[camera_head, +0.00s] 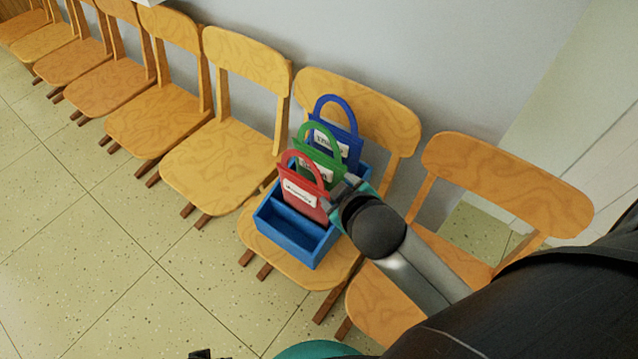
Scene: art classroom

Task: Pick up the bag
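Three flat bags with arched handles and white labels stand one behind another in a blue box (288,238) on a wooden chair. The red bag (300,190) is nearest, the green bag (318,150) is in the middle, and the blue bag (345,135) is at the back. My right gripper (341,190) reaches in from the right, at the right edges of the red and green bags. Its fingertips are small and partly covered by my wrist, so I cannot tell whether they are open or grip a bag. My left gripper is not in view.
The box's front compartment looks empty. A row of wooden chairs (225,165) runs along the grey wall (440,60) to the upper left. Another chair (505,185) stands on the right, partly behind my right arm. The tiled floor (90,240) at left is clear.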

